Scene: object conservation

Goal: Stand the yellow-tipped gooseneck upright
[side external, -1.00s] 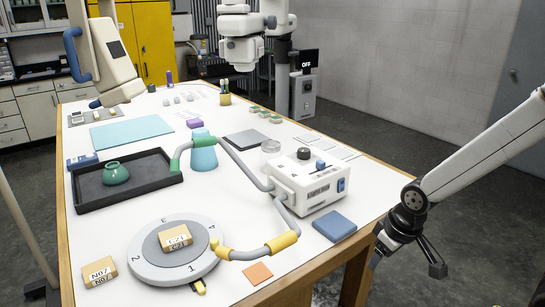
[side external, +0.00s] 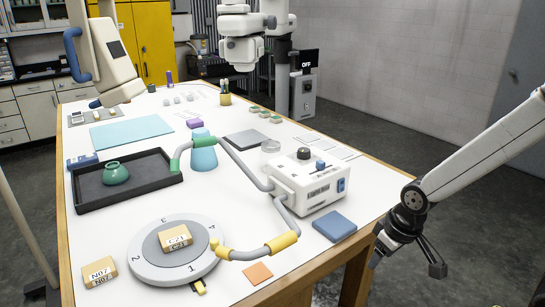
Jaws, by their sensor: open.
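The yellow-tipped gooseneck (side external: 246,255) is a grey bent tube with yellow bands. It runs from the front of the white light box (side external: 312,190) and lies low over the table. Its yellow tip (side external: 216,243) is at the right rim of the round turntable (side external: 150,265); I cannot tell whether they touch. A second, green-banded gooseneck (side external: 232,157) arches from the same box toward the teal cone (side external: 203,155). My gripper (side external: 407,264) is open and empty, off the table's right edge, well apart from the gooseneck.
A tan block (side external: 176,237) sits on the turntable and another (side external: 100,272) lies left of it. A black tray (side external: 150,193) holds a green pot (side external: 115,173).

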